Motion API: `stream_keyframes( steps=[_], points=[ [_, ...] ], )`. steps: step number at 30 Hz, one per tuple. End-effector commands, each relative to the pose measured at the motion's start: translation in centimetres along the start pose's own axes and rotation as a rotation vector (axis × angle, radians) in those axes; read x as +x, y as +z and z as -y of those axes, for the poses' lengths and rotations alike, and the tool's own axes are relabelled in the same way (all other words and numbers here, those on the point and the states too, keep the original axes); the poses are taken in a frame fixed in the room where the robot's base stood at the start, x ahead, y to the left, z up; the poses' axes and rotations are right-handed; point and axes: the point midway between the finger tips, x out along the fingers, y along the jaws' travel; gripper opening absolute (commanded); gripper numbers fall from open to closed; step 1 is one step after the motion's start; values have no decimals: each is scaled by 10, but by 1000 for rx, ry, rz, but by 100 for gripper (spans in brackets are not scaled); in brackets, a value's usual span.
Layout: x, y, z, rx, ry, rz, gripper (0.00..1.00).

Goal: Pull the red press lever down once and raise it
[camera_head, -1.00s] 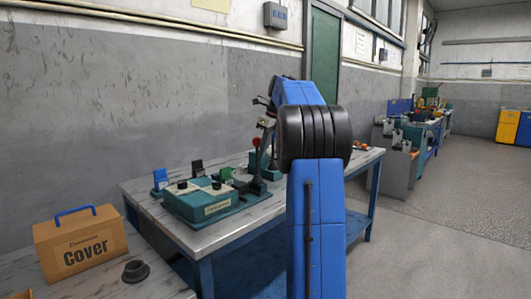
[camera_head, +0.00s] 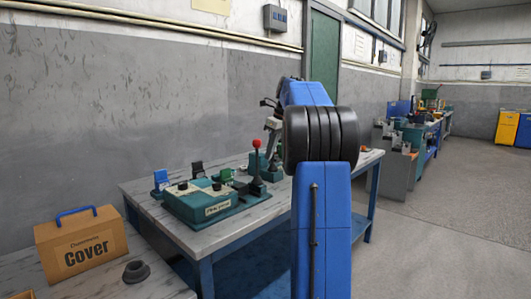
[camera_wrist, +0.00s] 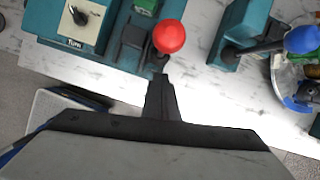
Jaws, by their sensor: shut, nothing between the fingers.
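The red press lever has a round red knob (camera_head: 256,143) on a dark stem at the right end of the teal press unit (camera_head: 205,203). In the head view it stands close to upright. In the wrist view the red knob (camera_wrist: 169,36) is at the top centre. My gripper (camera_wrist: 162,80) is shut and empty, its dark fingertips just below the knob in that picture, with no grip on it. Whether they touch the lever, I cannot tell. In the head view my arm hides much of the area right of the lever.
A lever with a blue ball (camera_wrist: 301,40) stands to the right in the wrist view. A cardboard box marked Cover (camera_head: 82,245) and a dark round part (camera_head: 136,271) are on the near table. The workbench (camera_head: 155,214) has bare surface along its front edge.

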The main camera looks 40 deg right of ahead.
Motion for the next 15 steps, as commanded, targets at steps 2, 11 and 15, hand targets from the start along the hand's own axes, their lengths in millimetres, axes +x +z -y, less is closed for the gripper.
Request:
stream_keyframes(
  steps=[2,11,15],
  points=[
    [-8,-2,1,0,-1,0,0],
    [-57,2,2,0,-1,-1,0],
    [-79,4,2,1,-1,-2,0]
  ],
)
